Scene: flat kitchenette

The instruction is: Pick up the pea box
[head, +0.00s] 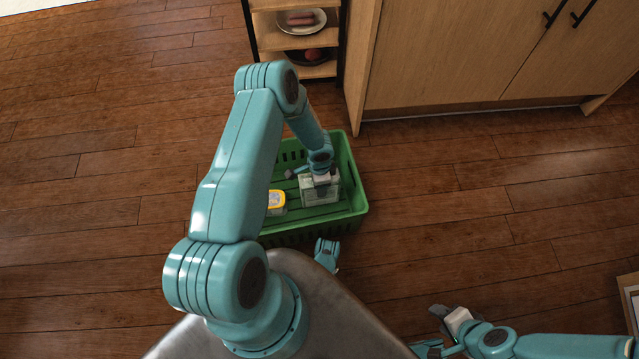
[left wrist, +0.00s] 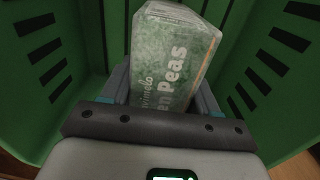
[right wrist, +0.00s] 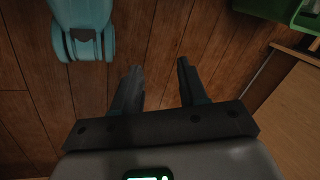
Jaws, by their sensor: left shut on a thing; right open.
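The pea box (left wrist: 172,60) is pale green with white lettering ending in "Peas". In the left wrist view it sits between the fingers of my left gripper (left wrist: 165,88), which is shut on it. In the head view the pea box (head: 320,192) is inside the green crate (head: 352,205), towards its right side, under my left gripper (head: 320,178). I cannot tell whether the box touches the crate floor. My right gripper (right wrist: 158,85) is open and empty above the wooden floor; it also shows at the lower right of the head view (head: 432,328).
A small tub with a yellow lid (head: 276,200) lies in the crate, left of the pea box. A wooden shelf with plates (head: 301,22) and a wooden cabinet (head: 450,50) stand behind the crate. The floor right of the crate is clear.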

